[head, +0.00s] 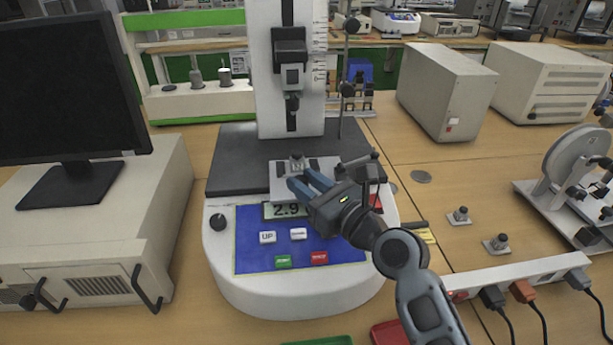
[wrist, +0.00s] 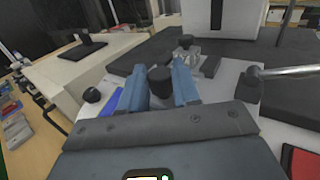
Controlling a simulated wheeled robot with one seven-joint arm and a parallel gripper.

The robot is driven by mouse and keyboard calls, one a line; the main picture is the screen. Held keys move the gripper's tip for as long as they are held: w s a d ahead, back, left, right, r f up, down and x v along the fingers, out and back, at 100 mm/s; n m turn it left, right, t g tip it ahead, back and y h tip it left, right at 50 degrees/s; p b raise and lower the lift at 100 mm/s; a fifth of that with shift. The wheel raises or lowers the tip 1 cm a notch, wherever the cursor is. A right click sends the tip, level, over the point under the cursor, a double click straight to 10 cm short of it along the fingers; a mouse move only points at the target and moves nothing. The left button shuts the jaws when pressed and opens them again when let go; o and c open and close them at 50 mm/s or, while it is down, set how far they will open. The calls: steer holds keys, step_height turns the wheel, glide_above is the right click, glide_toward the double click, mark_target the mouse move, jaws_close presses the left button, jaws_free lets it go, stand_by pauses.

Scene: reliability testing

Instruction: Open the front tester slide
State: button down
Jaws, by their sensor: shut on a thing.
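The white tester (head: 300,285) stands in the middle of the head view, with a blue panel, display and buttons on its rounded front. A light grey slide plate (head: 279,183) with a small metal fixture (head: 297,160) sits at the front of its black deck. My gripper (head: 304,183) reaches over the display to the slide's front edge. In the wrist view its two blue fingers are on either side of a black knob (wrist: 160,88), shut on it. The fixture (wrist: 186,46) shows just beyond. In the head view the fingers hide the knob.
The tester's column (head: 263,70) rises behind the slide. A monitor (head: 70,90) on a beige case (head: 150,210) stands left. A power strip (head: 520,275) and small metal fixtures (head: 460,215) lie right. A handled rod (wrist: 285,72) is close to my gripper's right.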

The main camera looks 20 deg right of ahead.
steer(key=c, duration=0.8)
jaws_free()
steer(key=b+v, duration=0.1)
steer(key=v, duration=0.5)
steer(key=shift+s, duration=0.2)
steer(key=shift+s+d, duration=0.25)
steer(key=shift+s, duration=0.4)
